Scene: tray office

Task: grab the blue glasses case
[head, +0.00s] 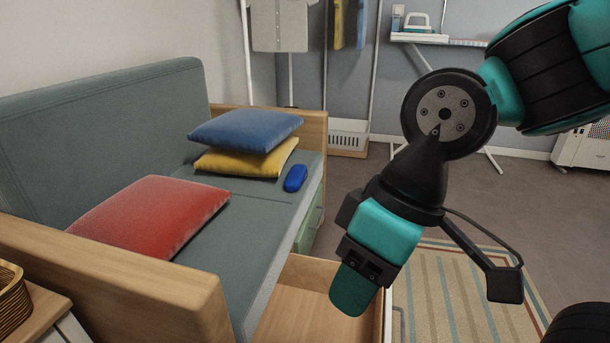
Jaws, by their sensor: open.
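The blue glasses case (295,178) lies on the grey sofa seat, near its front edge and close to the far wooden armrest. It is a small, rounded, deep blue case, fully in view and apart from the cushions. My gripper (352,290) hangs at the right of the case in the picture, pointing down, nearer to me and above the open drawer. It is open and not touching the case. Its fingertips are only partly visible from this side.
A blue cushion (245,130) lies on a yellow cushion (245,158) left of the case. A red cushion (150,215) lies nearer. An open wooden drawer (305,310) juts out below the seat. A striped rug (460,300), ironing board (440,40) and white heater (583,145) are at right.

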